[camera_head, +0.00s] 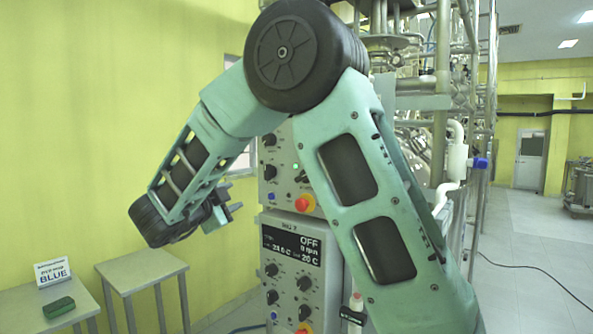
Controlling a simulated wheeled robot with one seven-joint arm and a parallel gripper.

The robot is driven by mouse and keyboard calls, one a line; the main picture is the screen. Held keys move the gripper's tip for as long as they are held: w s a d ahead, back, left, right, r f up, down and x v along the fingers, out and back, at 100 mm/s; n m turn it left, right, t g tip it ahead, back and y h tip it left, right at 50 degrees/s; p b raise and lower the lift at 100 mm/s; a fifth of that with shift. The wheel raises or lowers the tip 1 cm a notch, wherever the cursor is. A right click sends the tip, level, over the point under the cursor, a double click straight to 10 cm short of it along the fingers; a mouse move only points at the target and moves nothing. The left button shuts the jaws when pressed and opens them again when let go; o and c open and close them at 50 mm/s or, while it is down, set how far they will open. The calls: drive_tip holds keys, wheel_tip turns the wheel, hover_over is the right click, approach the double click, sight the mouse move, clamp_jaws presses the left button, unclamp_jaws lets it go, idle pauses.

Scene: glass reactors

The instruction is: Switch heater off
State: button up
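Two grey control units are stacked in the middle, partly behind my arm. The upper unit (283,178) has black knobs, a lit green light, a blue button and a red-and-yellow button (305,204). The lower unit (289,270) has a dark display (291,246) reading OFF, 0 rpm and about 20 C, with several knobs (304,284) below. I cannot tell which unit or knob is the heater's. My gripper (236,197) is left of the upper unit, apart from it. Its two fingers look parted and empty. My arm hides the units' right side.
Two small tables (141,268) stand at the left by the yellow wall. Metal pipework and glassware rise behind my arm. A black cable (540,275) lies on the open floor at right.

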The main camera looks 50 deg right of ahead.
drive_tip(key=s+d+r+m+g+h, duration=0.2)
drive_tip(key=s+d+m+g, duration=0.2)
drive_tip(key=g, duration=0.1)
drive_tip(key=p, duration=0.7)
approach(300, 178)
drive_tip(key=d, duration=0.7)
drive_tip(key=shift+w+d+r, duration=0.2)
drive_tip(key=shift+w, duration=0.05)
drive_tip(key=shift+d+f, duration=0.15)
drive_tip(key=shift+d, duration=0.5)
clamp_jaws()
